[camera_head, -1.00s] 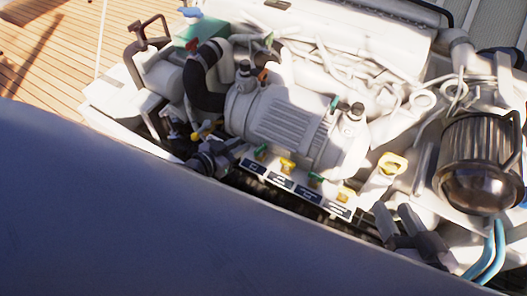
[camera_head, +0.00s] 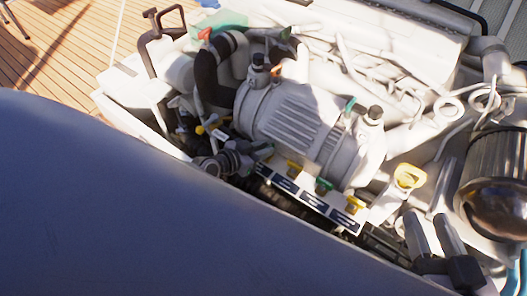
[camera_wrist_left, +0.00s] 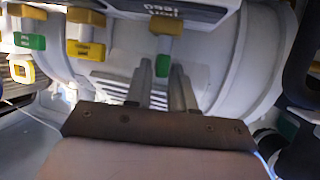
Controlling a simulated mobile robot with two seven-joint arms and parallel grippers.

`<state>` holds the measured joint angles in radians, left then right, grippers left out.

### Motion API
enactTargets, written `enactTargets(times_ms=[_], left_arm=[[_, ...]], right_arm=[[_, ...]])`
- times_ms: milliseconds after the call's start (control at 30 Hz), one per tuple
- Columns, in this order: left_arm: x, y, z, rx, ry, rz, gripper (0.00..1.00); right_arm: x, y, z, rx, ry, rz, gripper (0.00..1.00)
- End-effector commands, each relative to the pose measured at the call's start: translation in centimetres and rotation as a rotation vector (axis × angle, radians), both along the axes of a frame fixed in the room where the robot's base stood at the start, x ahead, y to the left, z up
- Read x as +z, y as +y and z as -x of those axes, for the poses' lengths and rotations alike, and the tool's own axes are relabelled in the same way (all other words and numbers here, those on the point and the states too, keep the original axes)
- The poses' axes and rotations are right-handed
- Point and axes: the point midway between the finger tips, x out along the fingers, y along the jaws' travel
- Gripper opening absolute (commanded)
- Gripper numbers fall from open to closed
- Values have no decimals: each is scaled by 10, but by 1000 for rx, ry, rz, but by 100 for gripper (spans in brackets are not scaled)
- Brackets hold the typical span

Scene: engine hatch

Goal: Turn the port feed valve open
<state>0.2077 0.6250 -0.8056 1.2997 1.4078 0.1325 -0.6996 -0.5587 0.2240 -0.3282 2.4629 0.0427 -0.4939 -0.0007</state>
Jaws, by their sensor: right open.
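A row of valves with yellow and green parts runs along the engine's front edge above dark label plates (camera_head: 300,190). In the left wrist view the label "port feed" (camera_wrist_left: 165,8) reads upside down; below it are the port feed valve's yellow part (camera_wrist_left: 163,26) and green tip (camera_wrist_left: 162,66). My left gripper (camera_wrist_left: 162,78) has its two fingers apart on either side of the green tip; whether they touch it I cannot tell. In the head view my left gripper (camera_head: 245,155) is at the row's left end. My right gripper (camera_head: 432,222) is open and empty, right of the row.
A ribbed white cylinder (camera_head: 290,130) stands close behind the valves. A yellow-handled part (camera_head: 408,177) rises near my right gripper. A dark round filter (camera_head: 495,190) stands at the right. A large dark blue-grey surface (camera_head: 120,210) covers the lower left.

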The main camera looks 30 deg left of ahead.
Motion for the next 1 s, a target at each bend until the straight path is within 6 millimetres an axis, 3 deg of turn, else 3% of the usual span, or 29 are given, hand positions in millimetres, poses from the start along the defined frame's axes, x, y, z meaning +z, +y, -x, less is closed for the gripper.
enactTargets(times_ms=[333, 400, 667, 1000], left_arm=[[-1, -2, -4, -1, 0, 0, 23], [-2, -2, -4, -1, 0, 0, 1], [1, -2, -5, 12, 0, 1, 0], [6, -3, -6, 149, -1, 4, 0]], right_arm=[[2, -2, 1, -3, -14, 10, 43], [2, -1, 1, -2, -15, 10, 43], [7, 0, 1, 1, -7, -1, 43], [5, 22, -8, 39, 186, -134, 43]])
